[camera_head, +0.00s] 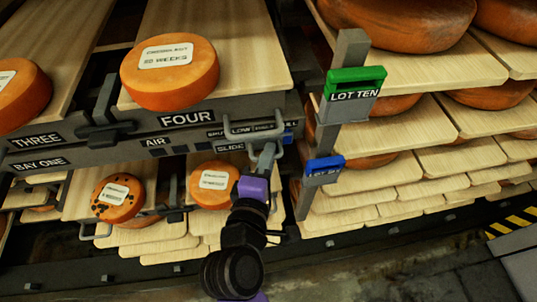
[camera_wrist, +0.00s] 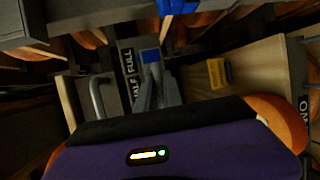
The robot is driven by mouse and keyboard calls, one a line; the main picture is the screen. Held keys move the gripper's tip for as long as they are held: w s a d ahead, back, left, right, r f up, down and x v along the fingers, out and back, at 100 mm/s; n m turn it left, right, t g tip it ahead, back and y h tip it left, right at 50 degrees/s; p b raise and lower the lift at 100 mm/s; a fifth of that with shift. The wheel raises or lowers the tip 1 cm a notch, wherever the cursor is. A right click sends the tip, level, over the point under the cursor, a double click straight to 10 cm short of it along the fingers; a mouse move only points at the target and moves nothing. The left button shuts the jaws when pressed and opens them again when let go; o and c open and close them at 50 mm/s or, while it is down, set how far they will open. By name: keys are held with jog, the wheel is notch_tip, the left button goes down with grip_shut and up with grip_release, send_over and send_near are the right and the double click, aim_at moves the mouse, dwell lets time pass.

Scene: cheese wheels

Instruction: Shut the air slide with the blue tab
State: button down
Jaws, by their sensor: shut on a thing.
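The blue tab (camera_wrist: 151,56) of the air slide shows in the wrist view between my gripper's fingertips (camera_wrist: 154,82), beside the words HALF and FULL. My gripper (camera_head: 265,152) is shut on the tab, and its fingers hide part of it. In the head view a small patch of blue (camera_head: 288,138) shows just right of my fingertips. The slide's strip, marked SLIDE (camera_head: 230,148), runs along the grey shelf front under FOUR. The word AIR (camera_head: 155,142) stands to its left. The scale lettering is partly covered by a metal loop handle and my gripper.
A metal loop handle (camera_head: 254,131) stands out close by my fingers. A grey post (camera_head: 330,120) to the right carries a green LOT TEN holder (camera_head: 354,82) and a blue holder (camera_head: 324,168). Cheese wheels (camera_head: 170,73) lie on boards above and below.

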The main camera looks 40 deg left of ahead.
jog(key=shift+s+f, duration=0.1)
dwell(0.8)
jog(key=s+a, duration=0.3)
jog(key=s, duration=0.1)
jog(key=s+a+b, duration=0.1)
jog(key=s+a, duration=0.2)
jog(key=s+a+b, duration=0.1)
jog(key=s+a, duration=0.3)
jog(key=shift+s, duration=0.35)
jog(key=c, duration=1.5)
grip_release()
jog(key=shift+s, duration=0.1)
jog(key=b+v, duration=0.1)
jog(key=v, duration=0.6)
jog(key=shift+s+d, duration=0.15)
jog(key=shift+s, duration=0.15)
